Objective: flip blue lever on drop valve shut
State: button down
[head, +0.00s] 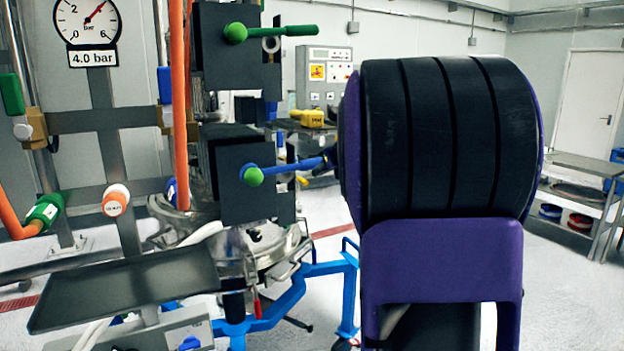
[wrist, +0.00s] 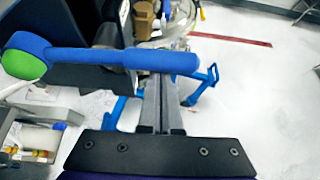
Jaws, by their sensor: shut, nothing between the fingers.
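The blue lever (head: 292,166) with a green hub (head: 253,176) sticks out to the right, nearly level, from the lower black valve block (head: 245,200). In the wrist view the lever (wrist: 130,56) crosses the upper left, its green hub (wrist: 22,65) at the left edge. My gripper (wrist: 163,100) is shut and empty, its grey fingers pointing up the picture to the lever near its free end. The lever hides the fingertips there; I cannot tell whether they touch. In the head view my arm hides the fingers.
A green lever (head: 300,30) sits on the upper black block, above the blue one. An orange hose (head: 178,90) runs down at left. A dark tray (head: 125,285) stands at lower left. A blue frame (head: 285,305) is below the valve. Open floor (wrist: 265,90) lies to the right.

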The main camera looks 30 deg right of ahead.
jog(key=shift+r, duration=0.75)
jog(key=shift+f, duration=0.1)
